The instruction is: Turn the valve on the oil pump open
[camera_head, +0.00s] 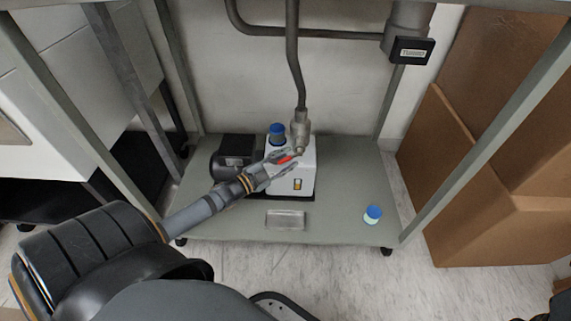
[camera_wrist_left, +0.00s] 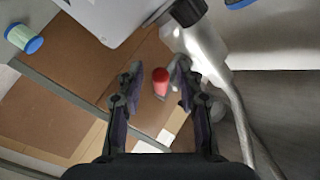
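The oil pump (camera_head: 291,180) is a white box with a black motor (camera_head: 232,158) on its left, standing on the lower shelf of a grey metal cart. A red valve handle (camera_head: 285,159) shows at its top front; in the left wrist view the red handle (camera_wrist_left: 160,82) points toward the camera. My left gripper (camera_head: 281,158) reaches in from the left over the pump. In the left wrist view its two fingers (camera_wrist_left: 157,80) stand apart on either side of the red handle, with a visible gap, so it looks open.
A grey pipe (camera_head: 294,60) comes down to a metal fitting (camera_head: 300,128) on the pump, close beside my gripper. A blue cap (camera_head: 277,131) tops the pump. A blue-lidded jar (camera_head: 372,215) and a clear tray (camera_head: 286,219) are on the shelf. Cardboard boxes (camera_head: 470,190) stand right.

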